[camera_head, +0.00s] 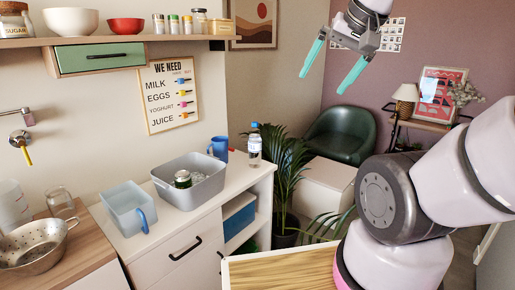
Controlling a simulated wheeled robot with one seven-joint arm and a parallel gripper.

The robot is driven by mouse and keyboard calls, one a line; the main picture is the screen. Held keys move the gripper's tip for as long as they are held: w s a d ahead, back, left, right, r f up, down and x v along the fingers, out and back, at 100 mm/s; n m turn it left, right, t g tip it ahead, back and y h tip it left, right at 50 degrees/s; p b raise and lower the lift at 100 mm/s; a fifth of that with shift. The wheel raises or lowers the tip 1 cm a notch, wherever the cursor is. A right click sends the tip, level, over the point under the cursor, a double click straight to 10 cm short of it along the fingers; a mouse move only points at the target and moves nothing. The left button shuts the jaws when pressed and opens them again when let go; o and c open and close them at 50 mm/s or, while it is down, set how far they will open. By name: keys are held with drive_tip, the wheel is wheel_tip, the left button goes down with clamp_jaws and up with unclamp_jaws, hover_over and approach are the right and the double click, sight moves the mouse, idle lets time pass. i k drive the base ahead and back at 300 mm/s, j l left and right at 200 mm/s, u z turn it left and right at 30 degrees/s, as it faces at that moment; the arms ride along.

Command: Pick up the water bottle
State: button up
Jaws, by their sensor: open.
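The water bottle (254,147) stands upright near the right end of the white counter. It is clear with a blue cap and a pale label. My gripper (330,82) is high at the top of the view, to the right of the bottle and well apart from it. Its two teal fingers point down and are spread apart, with nothing between them.
On the counter (135,245) are a blue mug (219,148) just left of the bottle, a grey bin (207,188) holding a can (182,179), and a pale blue container (128,209). A metal colander (35,247) sits at lower left. A plant (283,170) stands beyond the counter's right end.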

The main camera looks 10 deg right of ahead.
sight(255, 137)
drive_tip(key=i+j, duration=0.1)
drive_tip(key=j, duration=0.3)
drive_tip(key=i+j, duration=0.1)
drive_tip(key=j, duration=0.3)
drive_tip(key=i+j, duration=0.1)
drive_tip(key=j, duration=0.3)
drive_tip(key=j+u, duration=0.05)
